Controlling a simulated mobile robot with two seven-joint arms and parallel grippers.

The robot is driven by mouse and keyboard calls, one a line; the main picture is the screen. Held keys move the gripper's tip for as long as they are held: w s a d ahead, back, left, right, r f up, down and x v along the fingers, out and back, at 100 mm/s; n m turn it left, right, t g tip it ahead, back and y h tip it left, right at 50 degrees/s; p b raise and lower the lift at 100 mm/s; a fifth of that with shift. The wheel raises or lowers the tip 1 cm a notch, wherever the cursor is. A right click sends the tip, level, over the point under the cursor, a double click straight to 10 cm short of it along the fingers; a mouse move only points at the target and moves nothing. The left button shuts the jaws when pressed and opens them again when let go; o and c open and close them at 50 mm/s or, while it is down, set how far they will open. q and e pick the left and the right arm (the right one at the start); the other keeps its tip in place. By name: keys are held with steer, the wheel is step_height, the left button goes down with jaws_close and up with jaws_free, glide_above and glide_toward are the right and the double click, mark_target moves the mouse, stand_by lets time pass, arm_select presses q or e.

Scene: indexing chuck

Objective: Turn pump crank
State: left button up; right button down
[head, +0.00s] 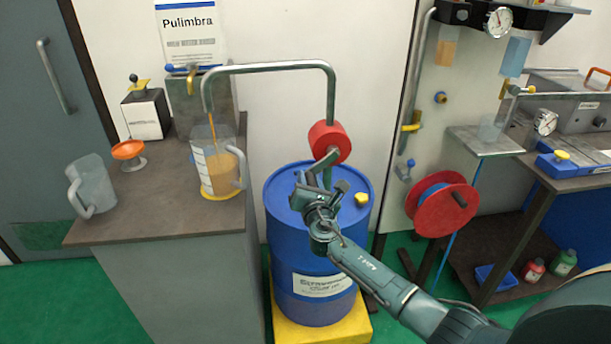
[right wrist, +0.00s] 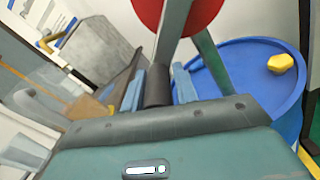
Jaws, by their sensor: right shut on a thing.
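The red pump (head: 330,143) sits on a bent metal pipe (head: 270,68) above the blue drum (head: 285,255). Its grey-green crank (head: 324,165) slants down from the red body; the crank also shows in the right wrist view (right wrist: 174,35). My right gripper (head: 322,186) is shut on the dark crank handle (right wrist: 158,85), which lies between its blue-grey fingers. In the head view the gripper mostly hides the handle. An orange stream falls from the spout into a clear measuring jug (head: 217,170), which is partly full of orange liquid. My left gripper is not in view.
The jug stands on a yellow disc on the brown counter (head: 130,215), beside an empty clear pitcher (head: 92,185) and an orange dish (head: 128,149). A yellow cap (head: 362,199) sits on the drum top. A red hose reel (head: 440,205) stands to the right.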

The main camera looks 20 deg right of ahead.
steer(key=shift+d+f+n, duration=0.25)
steer(key=shift+d+n, duration=0.45)
steer(key=shift+n, duration=0.5)
steer(key=c, duration=1.5)
jaws_free()
steer(key=o, duration=0.3)
steer(key=shift+a+f, duration=0.1)
steer(key=shift+s+f, duration=0.1)
steer(key=v, duration=1.3)
steer(key=shift+p, duration=0.4)
